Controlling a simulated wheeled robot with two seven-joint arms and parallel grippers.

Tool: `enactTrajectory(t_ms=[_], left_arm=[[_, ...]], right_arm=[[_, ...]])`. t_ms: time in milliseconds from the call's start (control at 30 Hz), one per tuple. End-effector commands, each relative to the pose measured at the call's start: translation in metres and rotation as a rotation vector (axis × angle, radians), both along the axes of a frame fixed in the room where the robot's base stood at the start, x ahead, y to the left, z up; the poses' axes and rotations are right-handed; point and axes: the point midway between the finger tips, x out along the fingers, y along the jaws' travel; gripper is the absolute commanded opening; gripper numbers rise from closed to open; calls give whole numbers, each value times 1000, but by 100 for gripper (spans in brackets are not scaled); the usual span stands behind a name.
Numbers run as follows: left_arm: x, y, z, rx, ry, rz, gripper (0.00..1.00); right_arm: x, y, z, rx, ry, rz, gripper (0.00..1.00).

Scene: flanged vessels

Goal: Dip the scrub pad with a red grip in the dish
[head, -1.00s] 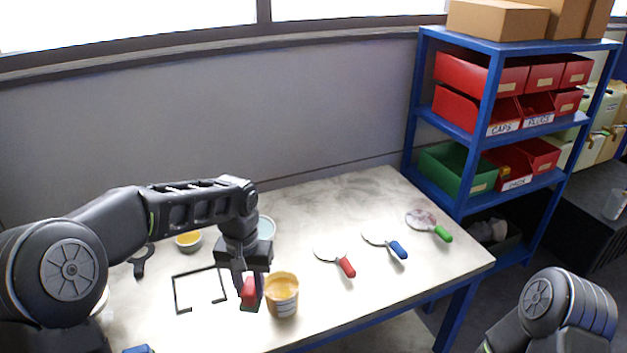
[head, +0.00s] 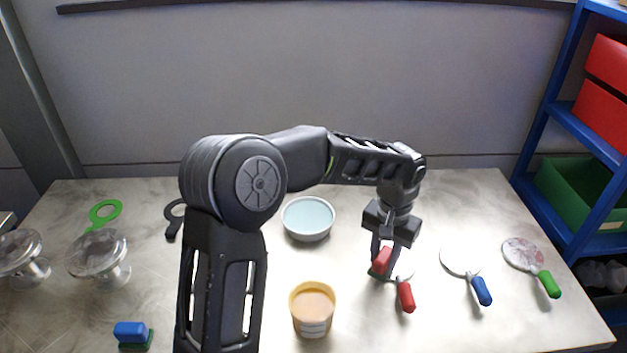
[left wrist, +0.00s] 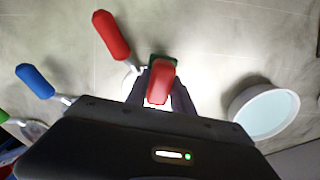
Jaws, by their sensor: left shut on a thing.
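My left gripper (head: 384,252) is shut on the red grip of a scrub pad (head: 382,261), right of the dish. The pad's dark green underside shows below the grip. In the left wrist view the scrub pad (left wrist: 161,82) sits between the fingers. My right gripper is out of view.
An orange tub (head: 312,310) stands front of the dish. Blue-handled (head: 481,290) and green-handled (head: 548,284) disc tools lie right. A blue-gripped pad (head: 131,333) and flanged vessels (head: 98,258) are left. My left arm hides part of the table.

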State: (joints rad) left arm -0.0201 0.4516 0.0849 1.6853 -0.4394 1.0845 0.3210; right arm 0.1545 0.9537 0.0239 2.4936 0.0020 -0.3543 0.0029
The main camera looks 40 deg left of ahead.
Motion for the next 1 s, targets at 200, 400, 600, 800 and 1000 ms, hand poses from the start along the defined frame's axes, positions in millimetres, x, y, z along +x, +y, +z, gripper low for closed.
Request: enactTrajectory(t_ms=[200, 400, 600, 800, 1000], left_arm=[[0, 0, 0, 0, -1, 0, 0], [1, 2, 1, -2, 0, 19, 0], [10, 26, 11, -25, 9, 257, 0], [25, 88, 36, -98, 6, 870, 0], [32, 165, 68, -190, -58, 1599, 0]], right_arm=[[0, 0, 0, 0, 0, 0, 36], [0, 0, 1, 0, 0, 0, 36], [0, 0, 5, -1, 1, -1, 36], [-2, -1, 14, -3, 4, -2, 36], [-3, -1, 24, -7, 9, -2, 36]])
